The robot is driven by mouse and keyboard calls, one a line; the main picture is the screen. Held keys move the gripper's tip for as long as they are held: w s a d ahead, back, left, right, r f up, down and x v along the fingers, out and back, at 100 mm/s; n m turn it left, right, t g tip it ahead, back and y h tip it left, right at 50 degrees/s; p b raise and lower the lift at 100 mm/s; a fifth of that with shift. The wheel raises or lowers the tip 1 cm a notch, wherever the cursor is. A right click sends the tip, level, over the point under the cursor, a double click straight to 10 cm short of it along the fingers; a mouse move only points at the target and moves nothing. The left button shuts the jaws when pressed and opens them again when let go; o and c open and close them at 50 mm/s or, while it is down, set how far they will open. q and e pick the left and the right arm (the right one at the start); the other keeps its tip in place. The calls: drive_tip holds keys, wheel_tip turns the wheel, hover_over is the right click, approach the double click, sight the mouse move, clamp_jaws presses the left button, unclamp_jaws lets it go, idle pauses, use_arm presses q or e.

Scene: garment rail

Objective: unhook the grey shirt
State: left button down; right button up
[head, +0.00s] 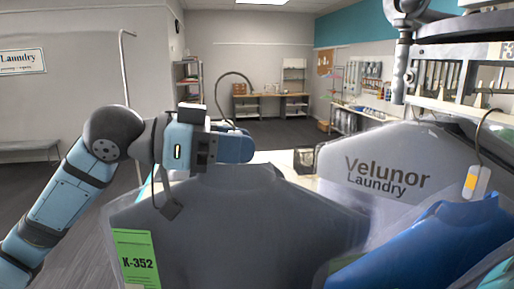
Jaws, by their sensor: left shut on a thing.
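The grey shirt (250,225) hangs in a clear cover at the middle front, with a green tag (137,258) reading K-352 at its lower left. My left gripper (232,148) is at the shirt's collar, shut on its hanger. The dark curved hanger hook (235,76) rises above the gripper, with open air around it and well left of the rail machinery. The fingertips and the hanger's neck are mostly hidden by the gripper body. My right gripper is not in view.
At right, a grey cover (390,165) marked Velunor Laundry and a blue garment (425,240) hang close to the shirt. The metal rail machinery (460,65) is at the upper right. A thin upright pole (124,75) stands at left. The floor behind is open.

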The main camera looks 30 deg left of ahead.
sight(212, 169)
use_arm(q)
drive_tip(key=b+v, duration=0.1)
drive_tip(key=v, duration=0.2)
drive_tip(key=shift+s+a+f+b, duration=0.2)
drive_tip(key=shift+a+f+b, duration=0.05)
drive_tip(key=shift+f+b, duration=0.15)
drive_tip(key=b+v, duration=0.2)
drive_tip(key=v, duration=0.1)
drive_tip(key=shift+a+f+b, duration=0.1)
drive_tip(key=shift+f+b, duration=0.15)
drive_tip(key=shift+b, duration=0.05)
drive_tip(key=b+v, duration=0.2)
drive_tip(key=v, duration=0.1)
drive_tip(key=shift+s+b, duration=0.15)
drive_tip(key=shift+b, duration=0.15)
drive_tip(key=shift+s+a, duration=0.1)
drive_tip(key=shift+a, duration=0.1)
